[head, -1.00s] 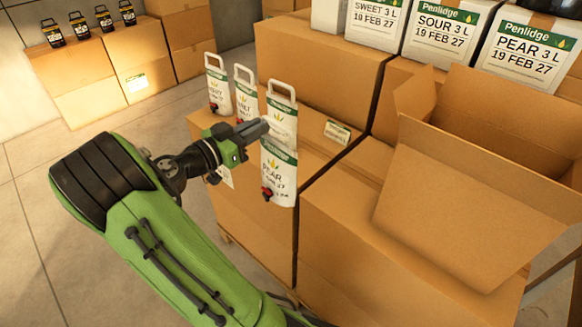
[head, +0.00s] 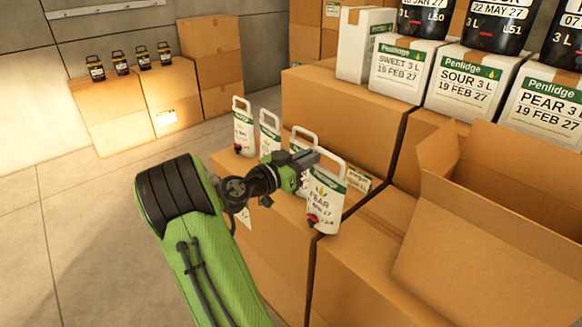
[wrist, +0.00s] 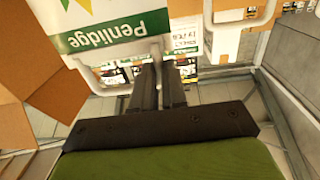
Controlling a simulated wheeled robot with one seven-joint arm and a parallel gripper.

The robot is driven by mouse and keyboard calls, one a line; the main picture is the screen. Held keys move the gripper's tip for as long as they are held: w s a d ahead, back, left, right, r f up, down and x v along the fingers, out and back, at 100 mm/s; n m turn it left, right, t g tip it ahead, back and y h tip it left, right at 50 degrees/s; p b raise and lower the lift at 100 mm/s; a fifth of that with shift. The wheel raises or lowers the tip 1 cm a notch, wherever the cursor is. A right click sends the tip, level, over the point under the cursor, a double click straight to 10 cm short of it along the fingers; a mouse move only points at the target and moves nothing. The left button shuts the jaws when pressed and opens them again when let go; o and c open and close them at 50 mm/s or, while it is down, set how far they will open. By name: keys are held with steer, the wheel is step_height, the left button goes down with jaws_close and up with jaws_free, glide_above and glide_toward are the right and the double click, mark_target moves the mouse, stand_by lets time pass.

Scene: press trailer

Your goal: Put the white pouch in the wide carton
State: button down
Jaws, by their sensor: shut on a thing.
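My gripper (head: 306,158) is shut on the handle of a white pouch (head: 325,200) with a green band, the word PEAR and a dark tap with red. The pouch hangs upright near the corner of the cardboard box on which the other pouches stand. I cannot tell how high its bottom is. In the wrist view the fingers (wrist: 160,85) close on the white handle, with the pouch's green Penlidge label (wrist: 110,30) beyond. The wide carton (head: 480,250), open with flaps spread, stands at the right; its floor is hidden.
Similar white pouches (head: 243,130) stand behind and left of the held one. A tall box (head: 335,110) rises behind them. White labelled cartons (head: 460,85) line the back right. Small black packs (head: 120,63) sit on boxes at the far left. The left floor is clear.

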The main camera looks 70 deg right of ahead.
steer(key=s+d+f, duration=0.2)
steer(key=s+d, duration=0.1)
steer(key=d, duration=0.4)
steer(key=shift+s+d+f, duration=0.3)
steer(key=shift+s+f, duration=0.05)
steer(key=shift+f, duration=0.05)
steer(key=shift+f+b, duration=0.15)
steer(key=shift+b, duration=0.35)
steer(key=c, duration=1.2)
jaws_free()
steer(key=shift+o, duration=0.2)
steer(key=shift+a+p, duration=0.1)
steer(key=shift+p, duration=0.7)
steer(key=b+v, duration=0.2)
steer(key=v, duration=1.3)
steer(key=shift+w+a+f, duration=0.2)
steer(key=shift+a+f, duration=0.05)
steer(key=shift+a, duration=0.05)
